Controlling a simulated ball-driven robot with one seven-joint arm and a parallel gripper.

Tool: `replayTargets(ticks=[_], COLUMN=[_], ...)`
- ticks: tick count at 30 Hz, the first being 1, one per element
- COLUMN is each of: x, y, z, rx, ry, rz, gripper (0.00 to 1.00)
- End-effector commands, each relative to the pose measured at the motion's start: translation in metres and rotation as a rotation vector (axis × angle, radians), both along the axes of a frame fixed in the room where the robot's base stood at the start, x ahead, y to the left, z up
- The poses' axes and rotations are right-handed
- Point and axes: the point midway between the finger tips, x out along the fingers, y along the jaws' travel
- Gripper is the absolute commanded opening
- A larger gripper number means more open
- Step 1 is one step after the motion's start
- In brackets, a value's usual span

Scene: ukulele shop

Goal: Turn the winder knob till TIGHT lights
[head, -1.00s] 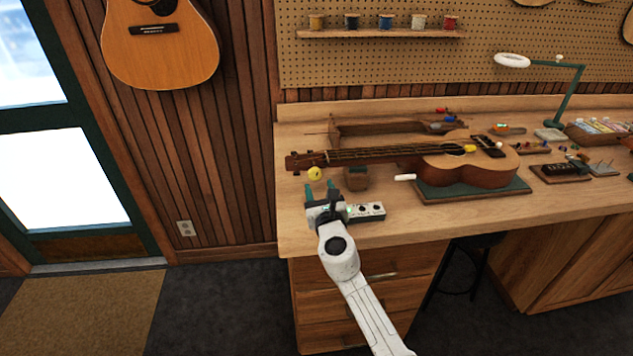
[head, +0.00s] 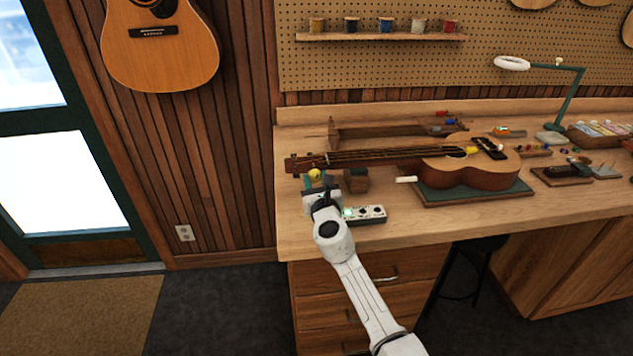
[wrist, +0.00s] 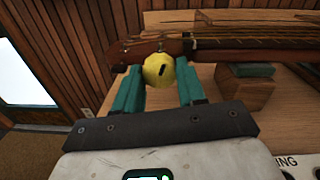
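The yellow round winder knob (head: 315,175) is at the ukulele's (head: 460,165) headstock, at the bench's left end. In the wrist view the knob (wrist: 158,71) has a dark slot mark and sits between my two teal fingertips. My gripper (wrist: 160,82) is open, with a finger on each side of the knob. I cannot tell whether either finger touches it. In the head view my gripper (head: 318,182) partly covers the knob's surroundings. A white indicator box (head: 368,214) lies just right of my gripper, with a green-lit lamp at its left and dark ones beside it. Its labels are unreadable there.
A wooden block (head: 356,181) supports the neck right of my gripper. The ukulele body rests on a green-topped board (head: 470,194).

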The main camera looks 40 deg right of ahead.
Motion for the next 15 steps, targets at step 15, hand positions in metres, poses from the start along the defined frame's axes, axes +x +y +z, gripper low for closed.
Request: replayTargets(ticks=[15], x=[-0.0001], y=[0.0004], z=[-0.0017], rx=[0.045], ry=[-0.031], rz=[0.000], gripper=[0.09])
